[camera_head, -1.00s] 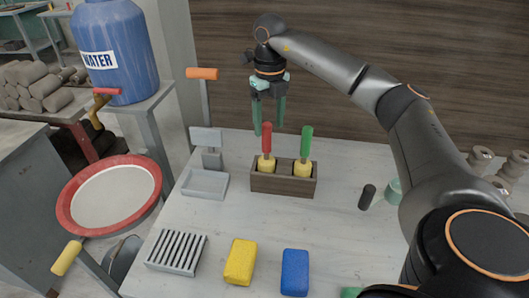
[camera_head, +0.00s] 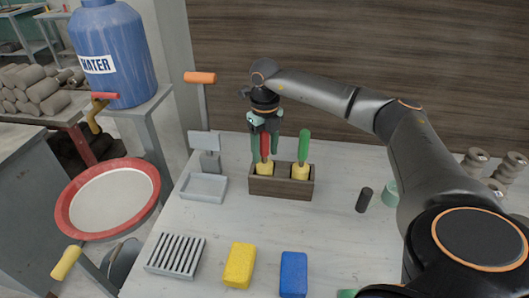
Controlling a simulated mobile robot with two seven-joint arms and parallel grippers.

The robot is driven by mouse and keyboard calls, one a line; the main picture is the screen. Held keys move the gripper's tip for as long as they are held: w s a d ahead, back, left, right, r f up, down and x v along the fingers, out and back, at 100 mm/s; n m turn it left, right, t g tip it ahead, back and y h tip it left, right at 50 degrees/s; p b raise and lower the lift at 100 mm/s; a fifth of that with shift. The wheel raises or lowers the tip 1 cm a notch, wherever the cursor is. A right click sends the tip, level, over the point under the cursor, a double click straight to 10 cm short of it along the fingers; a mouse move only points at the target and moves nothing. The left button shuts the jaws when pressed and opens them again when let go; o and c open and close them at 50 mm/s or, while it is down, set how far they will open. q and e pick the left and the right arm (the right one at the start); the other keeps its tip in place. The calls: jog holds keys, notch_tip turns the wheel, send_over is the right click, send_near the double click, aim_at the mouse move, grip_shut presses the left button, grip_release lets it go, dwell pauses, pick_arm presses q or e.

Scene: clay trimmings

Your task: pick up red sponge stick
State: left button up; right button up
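The red sponge stick (camera_head: 265,147) stands upright in the left part of a dark wooden holder (camera_head: 281,187), its yellow sponge end down in the holder. A green-handled sponge stick (camera_head: 304,147) stands in the right part. My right gripper (camera_head: 264,160) points down with its greenish fingers on either side of the red handle. The fingers look apart, and I cannot tell whether they touch the handle. My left gripper is not in view.
A grey tray (camera_head: 203,188), a slatted rack (camera_head: 176,255), a yellow sponge (camera_head: 239,265) and a blue sponge (camera_head: 293,274) lie on the pale table. A dark cylinder (camera_head: 364,200) and a green cup (camera_head: 391,193) stand at right. The table's middle is clear.

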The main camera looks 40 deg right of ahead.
grip_shut()
dwell(0.5)
